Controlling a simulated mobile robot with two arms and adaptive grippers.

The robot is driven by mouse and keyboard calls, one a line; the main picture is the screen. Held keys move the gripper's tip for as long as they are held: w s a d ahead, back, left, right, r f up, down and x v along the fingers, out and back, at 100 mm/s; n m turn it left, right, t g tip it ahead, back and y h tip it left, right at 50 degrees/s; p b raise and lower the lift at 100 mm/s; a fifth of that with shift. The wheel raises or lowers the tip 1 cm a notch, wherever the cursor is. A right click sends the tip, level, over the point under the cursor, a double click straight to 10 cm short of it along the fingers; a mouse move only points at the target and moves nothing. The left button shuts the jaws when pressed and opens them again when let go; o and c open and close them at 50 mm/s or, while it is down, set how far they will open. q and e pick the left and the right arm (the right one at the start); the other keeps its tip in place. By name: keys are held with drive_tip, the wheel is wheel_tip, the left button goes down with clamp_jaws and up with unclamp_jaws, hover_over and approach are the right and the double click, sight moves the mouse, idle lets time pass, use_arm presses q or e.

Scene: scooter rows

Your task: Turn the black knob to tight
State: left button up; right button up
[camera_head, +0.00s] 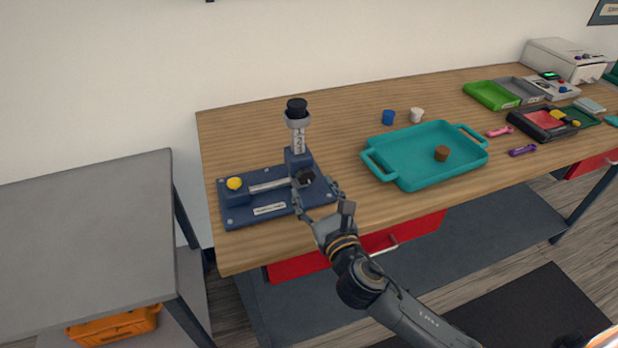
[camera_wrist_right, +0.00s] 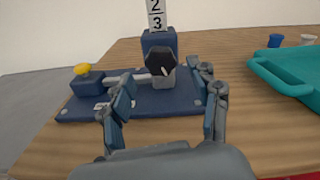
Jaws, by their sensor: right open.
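The black knob (camera_wrist_right: 161,70) sits on the front of the blue fixture's upright block, with a pale pointer line on its face. In the head view the knob (camera_head: 304,179) is partly crowded by my gripper's fingers. The blue fixture (camera_head: 240,212) lies flat at the table's left end. It carries a numbered post (camera_head: 299,140) topped by a black cap (camera_head: 297,108) and a yellow button (camera_head: 234,184) at its left. My right gripper (camera_head: 317,201) is open in front of the knob, fingers spread to either side, not visibly touching it. My left gripper is not in view.
A teal tray (camera_head: 405,181) holding a brown round piece (camera_head: 441,153) stands right of the fixture. A blue cup (camera_head: 388,117) and a white cup (camera_head: 416,115) stand behind it. A grey table (camera_head: 80,220) is at the left.

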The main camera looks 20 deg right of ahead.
sight(307, 178)
drive_tip(key=shift+w, duration=1.85)
drive_tip(key=shift+a, duration=0.1)
drive_tip(key=c, duration=1.2)
